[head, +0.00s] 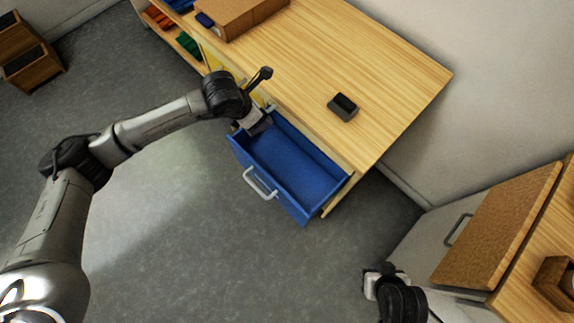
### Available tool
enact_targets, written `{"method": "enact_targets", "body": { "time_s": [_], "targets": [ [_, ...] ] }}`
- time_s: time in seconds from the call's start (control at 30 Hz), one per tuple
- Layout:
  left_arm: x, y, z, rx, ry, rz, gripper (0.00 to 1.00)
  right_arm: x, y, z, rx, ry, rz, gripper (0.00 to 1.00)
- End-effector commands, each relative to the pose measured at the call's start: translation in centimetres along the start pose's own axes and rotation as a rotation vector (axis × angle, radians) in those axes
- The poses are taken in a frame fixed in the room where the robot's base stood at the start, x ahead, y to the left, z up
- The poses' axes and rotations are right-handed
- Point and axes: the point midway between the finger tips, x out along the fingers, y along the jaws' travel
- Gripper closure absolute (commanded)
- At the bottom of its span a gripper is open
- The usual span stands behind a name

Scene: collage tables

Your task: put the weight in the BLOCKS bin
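A small dark block-like object (343,106) with a lighter recessed-looking face sits on the wooden tabletop; it may be the weight, but I cannot tell for sure. No label reading BLOCKS is legible, so I cannot pick out that bin. A blue drawer (300,165) is pulled out of the table front and looks empty. My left gripper (262,125) points down at the drawer's back left corner, apart from the dark object; its fingers are too small to read. My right gripper (370,284) is low at the right, over the floor, partly hidden by its wrist.
The wooden tabletop (390,60) is mostly clear. A brown box (240,14) stands at its far left end. Compartments with orange (160,17) and green (188,44) contents sit below. Wooden crates (33,68) stand far left. A cabinet with an open wooden door (500,225) is at right.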

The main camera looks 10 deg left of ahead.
Motion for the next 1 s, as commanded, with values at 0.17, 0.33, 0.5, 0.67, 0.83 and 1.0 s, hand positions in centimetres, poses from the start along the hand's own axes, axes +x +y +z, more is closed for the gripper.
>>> {"method": "enact_targets", "body": {
  "time_s": [0.17,0.33,0.5,0.67,0.83,1.0],
  "targets": [
    [2.6,-0.3,-0.5,-0.328,0.0,0.135,0.85,0.5,0.2,0.2,-0.006,-0.001,0.005,1.0],
    [5.0,-0.5,-1.2,-0.669,0.001,0.278,0.85,0.9,0.3,0.4,-0.01,-0.002,0.009,1.0],
    [7.3,-0.7,-2.0,-1.005,0.002,0.419,0.85,1.3,0.3,0.5,-0.01,-0.002,0.01,1.0],
    [9.1,-0.9,-2.8,-1.27,0.003,0.53,0.85,1.6,0.3,0.6,-0.008,-0.002,0.008,1.0],
    [10.2,-1.1,-3.3,-1.463,0.002,0.609,0.85,1.8,0.2,0.6,-0.004,-0.001,0.005,1.0],
    [11.4,-1.1,-3.9,-1.555,0.002,0.647,0.85,2.1,0.0,0.7,-0.001,-0.001,0.002,1.0]
  ]
}}
